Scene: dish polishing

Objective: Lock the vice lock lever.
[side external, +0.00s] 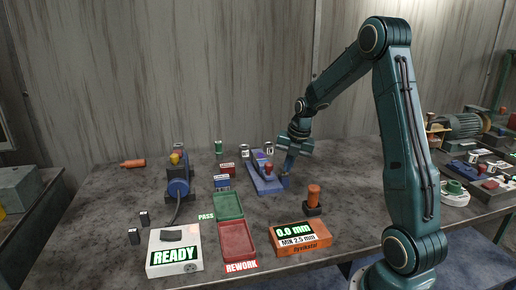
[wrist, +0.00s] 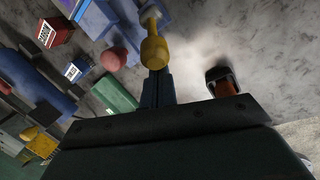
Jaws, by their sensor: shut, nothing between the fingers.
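The blue vice (side external: 262,184) stands near the middle of the bench. In the wrist view its blue body (wrist: 97,20) is at the top, partly cut off by the frame edge. A lever with a yellow knob (wrist: 154,50) reaches down from the vice toward my gripper. My gripper (side external: 285,174) points down at the vice's right end. In the wrist view my shut fingers (wrist: 158,88) hold nothing, and the yellow knob overlaps their tips. I cannot tell whether they touch. The lever is too small to make out in the side view.
An orange-handled tool in a black holder (side external: 314,197) stands close to the right. A green PASS tray (side external: 241,203), a red REWORK tray (side external: 251,243) and an orange gauge box (side external: 300,249) lie in front. A blue polishing machine (side external: 178,187) stands left.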

